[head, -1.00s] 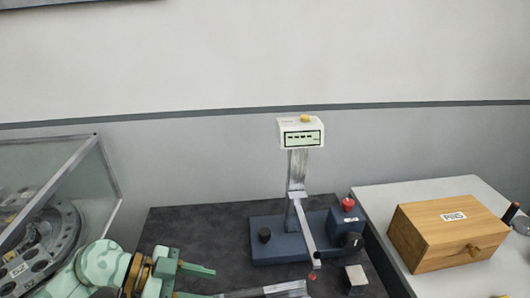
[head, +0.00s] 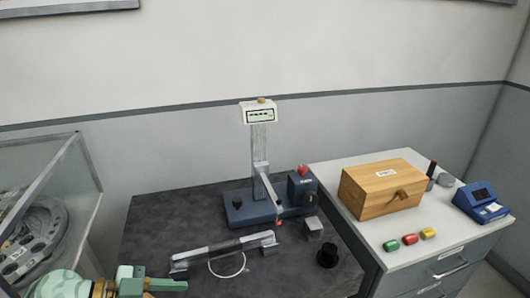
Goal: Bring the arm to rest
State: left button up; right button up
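My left gripper (head: 168,288), mint green with a brass-coloured ring at the wrist, is at the bottom left edge of the head view, by the near left part of the dark table (head: 160,225). One finger shows, pointing right; the rest is cut off by the frame, so its opening cannot be told. No object shows in the visible part. My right gripper is not in view.
A blue-based stand with a display (head: 260,115) is at the table's back. Before it lie a grey bar (head: 222,250), a thin white ring (head: 228,272), a metal block (head: 313,228) and a black knob (head: 327,255). A glass case (head: 50,200) is left; a wooden box (head: 375,190) right.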

pick_arm(q)
jog(key=w+a+r+n+t+y, duration=0.25)
jog(key=w+r+n+t, duration=0.2)
jog(key=r+t, duration=0.7)
jog(key=s+a+f+n+g+y, duration=0.1)
jog(key=s+a+f+n+y, duration=0.15)
jog(key=a+f+y, duration=0.35)
jog(key=s+a+f+n+g+y, duration=0.1)
jog(key=s+a+f+n+y, duration=0.1)
jog(key=a+f+n+y, duration=0.4)
jog(key=s+d+f+m+g+y, duration=0.25)
jog(key=s+f+m+g, duration=0.25)
jog(key=s+f+g, duration=0.45)
jog(key=s+d+f+h, duration=0.15)
jog(key=s+f, duration=0.25)
jog(key=f, duration=0.8)
jog(key=s+d+f+h, duration=0.1)
jog(key=s+d+f, duration=0.25)
jog(key=f, duration=0.95)
jog(key=s+f+n+g+h, duration=0.1)
jog(key=s+f, duration=0.6)
jog(key=s, duration=0.2)
jog(key=s+f+n+g+h, duration=0.1)
jog(key=s+f+n+g, duration=0.1)
jog(key=s+f, duration=0.5)
jog(key=s, duration=0.2)
jog(key=shift+s+a+f, duration=0.25)
jog(key=shift+s+a, duration=0.15)
